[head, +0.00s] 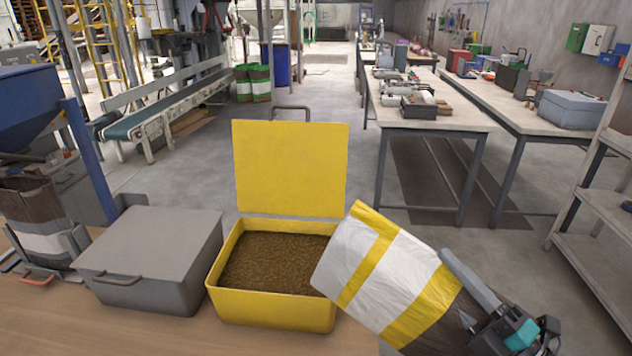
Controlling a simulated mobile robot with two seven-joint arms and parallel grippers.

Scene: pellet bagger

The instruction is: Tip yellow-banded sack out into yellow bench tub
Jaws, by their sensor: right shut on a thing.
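The yellow bench tub (275,309) stands on the wooden bench with its yellow lid (290,165) raised upright behind it. Brown pellets (277,262) fill much of its inside. The yellow-banded sack (398,262), white with yellow bands and a dark brown part at the gripper end, is tilted, its upper left end at the tub's right rim. Its mouth and any flow of pellets cannot be made out. My right gripper (482,298) is shut on the sack's dark lower right part. My left gripper is not in view.
A closed grey tub (150,262) stands directly left of the yellow one. Further left are a brown and white sack (38,225) and a blue hopper (35,110). The wooden bench (190,335) is clear in front. Worktables (440,118) and a shelf rack (600,215) stand beyond, at right.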

